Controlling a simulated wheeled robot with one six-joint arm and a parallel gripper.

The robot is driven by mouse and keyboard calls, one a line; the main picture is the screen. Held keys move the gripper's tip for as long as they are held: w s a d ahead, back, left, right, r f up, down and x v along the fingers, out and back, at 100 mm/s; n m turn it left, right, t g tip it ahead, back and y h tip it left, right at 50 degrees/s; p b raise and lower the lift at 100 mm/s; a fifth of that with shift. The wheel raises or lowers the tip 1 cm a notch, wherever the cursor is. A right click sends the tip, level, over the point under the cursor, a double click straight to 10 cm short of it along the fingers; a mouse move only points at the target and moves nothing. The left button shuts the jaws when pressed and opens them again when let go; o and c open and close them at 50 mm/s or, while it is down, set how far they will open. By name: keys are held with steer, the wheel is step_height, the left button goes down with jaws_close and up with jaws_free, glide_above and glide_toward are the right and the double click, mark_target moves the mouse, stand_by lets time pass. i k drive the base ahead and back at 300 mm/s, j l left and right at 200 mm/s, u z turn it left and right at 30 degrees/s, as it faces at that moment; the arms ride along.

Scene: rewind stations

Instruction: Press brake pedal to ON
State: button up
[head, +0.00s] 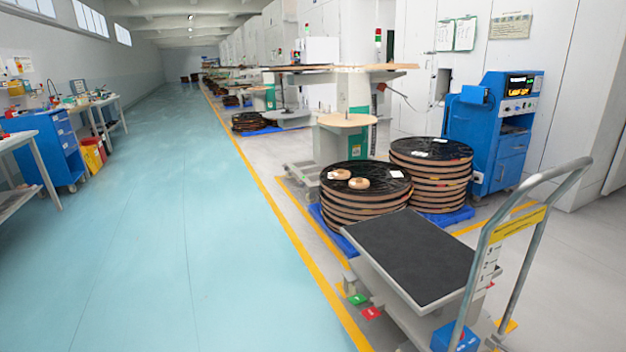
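A grey platform cart with a black deck (415,254) and a tubular push handle (525,245) stands at the lower right. Two small foot pedals stick out low on its left side. One pedal is green (356,299) and the other, nearer to me, is red (371,313). Their lettering is too small to read, so I cannot tell which is ON or how far either is pressed. My gripper is not in view.
A yellow floor line (283,227) runs beside the cart, with wide clear blue-green floor (150,220) to its left. Stacked reels (365,193) stand behind the cart, near a blue cabinet (492,135). A blue tool cart (45,150) and workbenches line the left wall.

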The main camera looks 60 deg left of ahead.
mark_target(366, 310)
steer(key=i+j+u, duration=0.25)
steer(key=j+u, duration=0.15)
steer(key=i+j+u, duration=0.4)
steer(key=i+j, duration=0.4)
steer(key=i+j+u, duration=0.15)
steer(key=i+j, duration=0.6)
steer(key=i, duration=0.2)
steer(key=i+j+u, duration=0.15)
steer(key=i+j, duration=0.2)
steer(key=i, duration=0.15)
steer(key=i+j, duration=0.3)
steer(key=i, duration=0.2)
steer(key=k+l+z, duration=0.1)
steer(key=k, duration=0.4)
steer(key=k+l+z, duration=0.1)
steer(key=k, duration=0.4)
steer(key=k+l, duration=0.25)
steer(key=k, duration=0.25)
steer(key=k+l+z, duration=0.15)
steer(key=k, duration=0.35)
steer(key=k+l+z, duration=0.1)
steer(key=k+l, duration=0.2)
steer(key=k, duration=0.2)
steer(key=i, duration=0.1)
